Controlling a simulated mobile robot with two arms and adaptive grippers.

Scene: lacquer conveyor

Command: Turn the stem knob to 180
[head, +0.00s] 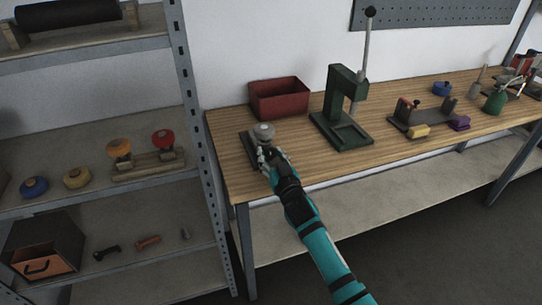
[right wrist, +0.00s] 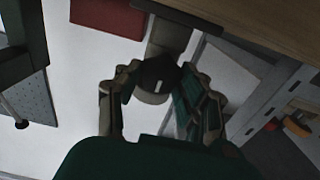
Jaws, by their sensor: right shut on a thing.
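A short white mark shows on the knob there. The knob's angle reading cannot be made out. My left gripper is not in view.
A red bin (head: 279,99) stands behind the knob. A green press (head: 342,115) with a tall lever stands to the right. A metal shelf (head: 190,115) with loose knobs rises close on the left. The bench front between the knob and the press is clear.

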